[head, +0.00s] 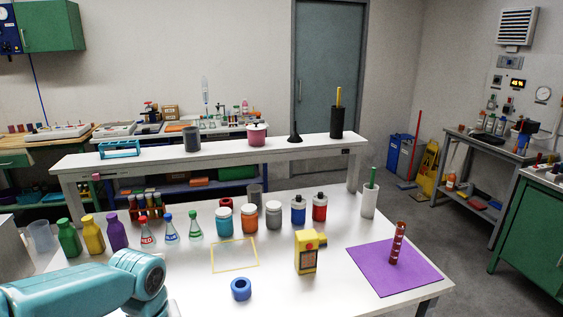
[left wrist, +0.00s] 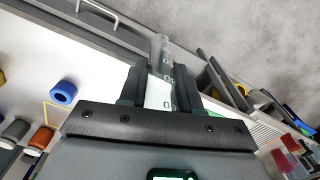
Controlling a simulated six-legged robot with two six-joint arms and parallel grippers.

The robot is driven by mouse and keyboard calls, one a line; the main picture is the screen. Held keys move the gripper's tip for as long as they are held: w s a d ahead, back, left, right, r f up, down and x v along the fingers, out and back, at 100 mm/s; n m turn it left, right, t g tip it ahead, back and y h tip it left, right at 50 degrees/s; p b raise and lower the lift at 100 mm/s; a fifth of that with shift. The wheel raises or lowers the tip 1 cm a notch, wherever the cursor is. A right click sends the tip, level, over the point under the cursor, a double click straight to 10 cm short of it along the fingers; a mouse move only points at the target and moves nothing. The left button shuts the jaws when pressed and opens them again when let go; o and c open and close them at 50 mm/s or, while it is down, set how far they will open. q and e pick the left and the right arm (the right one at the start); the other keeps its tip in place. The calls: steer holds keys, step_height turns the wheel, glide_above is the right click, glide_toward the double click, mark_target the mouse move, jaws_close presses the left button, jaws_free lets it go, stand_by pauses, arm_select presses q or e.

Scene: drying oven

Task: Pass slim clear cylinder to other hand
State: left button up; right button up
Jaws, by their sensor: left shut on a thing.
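In the left wrist view my left gripper (left wrist: 160,88) is shut on a slim clear cylinder (left wrist: 165,58) with dark marks along it. The cylinder runs lengthwise between the two dark fingers and sticks out past their tips. The head view shows only my left arm at the lower left, and the left gripper and the held cylinder are outside it. I do not make out my right gripper in either view. A slim reddish-brown cylinder (head: 397,243) with pale marks stands upright on a purple mat (head: 368,267) in the head view.
The white table (head: 200,290) holds a blue ring (head: 241,289), a yellow box (head: 306,252), a yellow outlined rectangle (head: 234,255), and several jars and flasks behind. A white holder (head: 369,200) stands at the back right.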

arm_select(q)
steer(key=w+d+f+m, duration=0.2)
steer(key=d+f+m, duration=0.3)
steer(key=f+m, duration=0.1)
steer(key=shift+w+f+m, duration=0.35)
steer(key=shift+f+m, duration=0.05)
steer(key=shift+m, duration=0.2)
arm_select(e)
steer(key=shift+w, duration=0.2)
